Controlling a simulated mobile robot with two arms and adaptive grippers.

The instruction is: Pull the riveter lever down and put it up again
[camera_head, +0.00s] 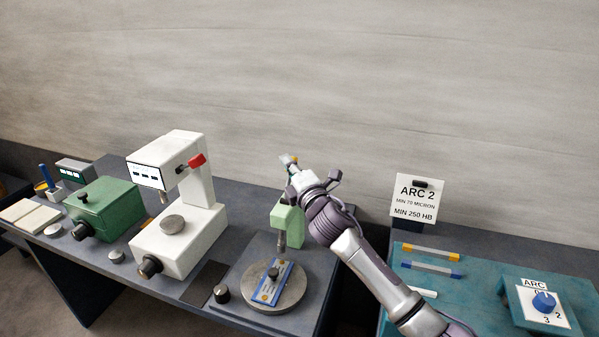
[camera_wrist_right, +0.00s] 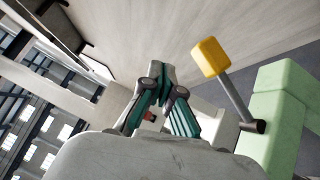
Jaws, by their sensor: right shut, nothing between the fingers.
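The riveter is a pale green press (camera_head: 287,222) standing on a dark base with a round grey plate, partly hidden behind my right arm in the head view. Its green body (camera_wrist_right: 280,115) fills the right side of the wrist view. A grey lever rod (camera_wrist_right: 237,97) comes out of it and ends in a yellow knob (camera_wrist_right: 210,57). My right gripper (camera_head: 289,161) is above the press in the head view. In the wrist view the gripper (camera_wrist_right: 160,82) has its teal fingers shut and empty, beside the knob with a gap between. My left gripper is not in view.
A white machine (camera_head: 183,225) with a red handle (camera_head: 196,160) stands left of the riveter, with a green box (camera_head: 104,207) farther left. A blue plate (camera_head: 272,283) lies on the round plate. An ARC 2 sign (camera_head: 417,198) and a teal table (camera_head: 470,300) are at right.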

